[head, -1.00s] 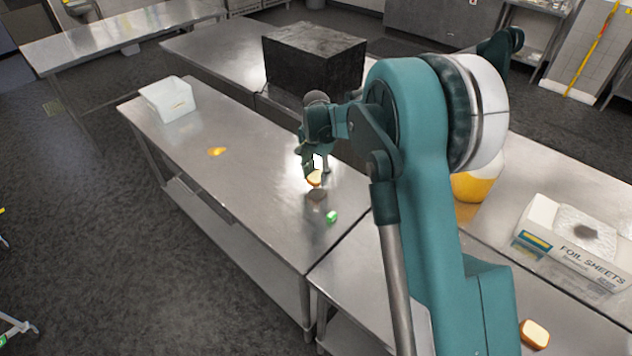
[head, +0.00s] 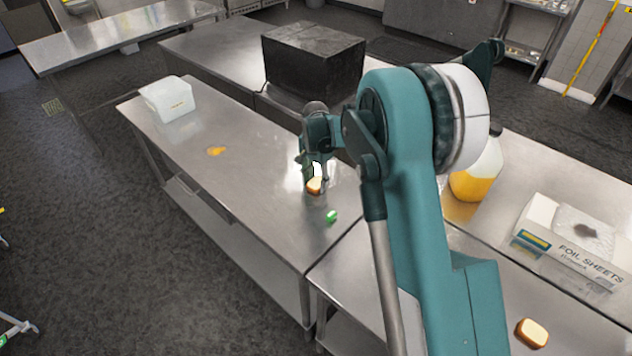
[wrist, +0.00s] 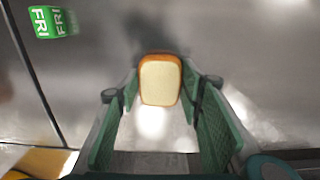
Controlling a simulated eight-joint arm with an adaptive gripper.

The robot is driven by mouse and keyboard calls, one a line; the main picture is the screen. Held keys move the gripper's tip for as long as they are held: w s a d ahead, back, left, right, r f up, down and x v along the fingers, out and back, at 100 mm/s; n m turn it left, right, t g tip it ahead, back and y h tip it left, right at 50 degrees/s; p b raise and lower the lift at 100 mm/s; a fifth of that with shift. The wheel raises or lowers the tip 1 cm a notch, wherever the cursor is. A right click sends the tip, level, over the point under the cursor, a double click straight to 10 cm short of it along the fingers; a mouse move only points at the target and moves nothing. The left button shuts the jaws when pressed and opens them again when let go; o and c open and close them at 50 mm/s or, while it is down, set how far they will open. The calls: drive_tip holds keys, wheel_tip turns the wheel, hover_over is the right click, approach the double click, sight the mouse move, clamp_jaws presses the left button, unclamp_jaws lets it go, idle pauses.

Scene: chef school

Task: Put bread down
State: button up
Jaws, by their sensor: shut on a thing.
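A slice of bread (wrist: 160,82) with a brown crust and pale face is between the green fingers of my gripper (wrist: 160,100) in the wrist view. My gripper is shut on it. In the head view the bread (head: 315,186) shows low under my gripper (head: 313,175), at or just above the steel table (head: 255,180). I cannot tell whether it touches the top. A second slice of bread (head: 532,333) lies on the nearer steel counter at the lower right.
A green labelled block (head: 331,216) lies close to the held bread. A yellow-orange item (head: 216,151) and a white bin (head: 168,99) are further left on the table. A foil sheets box (head: 572,240) and a jug of orange liquid (head: 476,178) stand at right.

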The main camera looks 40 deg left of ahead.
sight(316, 183)
drive_tip(key=shift+f, duration=0.2)
drive_tip(key=o, duration=0.7)
drive_tip(key=shift+o, duration=0.2)
drive_tip(key=shift+r, duration=0.2)
wheel_tip(316, 183, up, 12)
drive_tip(key=shift+b, duration=0.35)
idle(0.3)
idle(0.4)
